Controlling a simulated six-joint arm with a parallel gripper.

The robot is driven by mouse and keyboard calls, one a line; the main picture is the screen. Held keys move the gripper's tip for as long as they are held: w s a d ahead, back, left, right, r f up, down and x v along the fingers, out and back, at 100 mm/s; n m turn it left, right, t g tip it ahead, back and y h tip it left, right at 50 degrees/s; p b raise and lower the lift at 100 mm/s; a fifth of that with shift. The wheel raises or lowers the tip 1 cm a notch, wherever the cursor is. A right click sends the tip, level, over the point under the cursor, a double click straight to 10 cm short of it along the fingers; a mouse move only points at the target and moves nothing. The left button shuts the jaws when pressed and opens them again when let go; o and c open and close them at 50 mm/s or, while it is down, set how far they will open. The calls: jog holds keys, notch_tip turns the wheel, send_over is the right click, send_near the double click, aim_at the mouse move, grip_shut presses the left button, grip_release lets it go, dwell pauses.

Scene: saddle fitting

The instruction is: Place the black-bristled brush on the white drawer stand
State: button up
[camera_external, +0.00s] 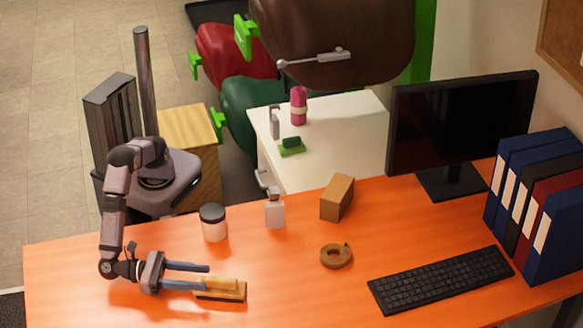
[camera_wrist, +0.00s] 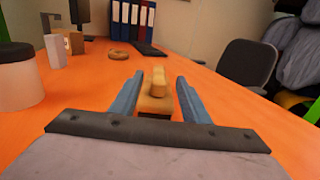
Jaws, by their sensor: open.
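The brush (camera_external: 228,290) lies on the orange desk at the front left. It has a light wooden body and handle with a dark strip along it, probably the bristles. My gripper (camera_external: 206,277) is open, low over the desk, with its blue fingers reaching to the brush. In the wrist view, the brush (camera_wrist: 155,103) sits between the two open fingers (camera_wrist: 160,82), with a gap on each side. The white drawer stand (camera_external: 345,125) is behind the desk, with a pink bottle (camera_external: 298,106), a green brush-like item (camera_external: 291,146) and a grey item (camera_external: 274,122) on top.
A dark-lidded jar (camera_external: 213,223), a grey dispenser (camera_external: 275,209), a brown box (camera_external: 337,198) and a tape roll (camera_external: 336,256) stand on the desk. A keyboard (camera_external: 440,280), monitor (camera_external: 455,120) and binders (camera_external: 535,200) are at right. The stand's right top is clear.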

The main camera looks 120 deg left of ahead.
aim_at(238, 282)
jog(key=shift+f+x, duration=0.15)
jog(key=shift+x, duration=1.5)
jog(key=shift+f+x, duration=0.15)
jog(key=shift+x, duration=1.45)
jog(key=shift+c, duration=0.7)
grip_shut()
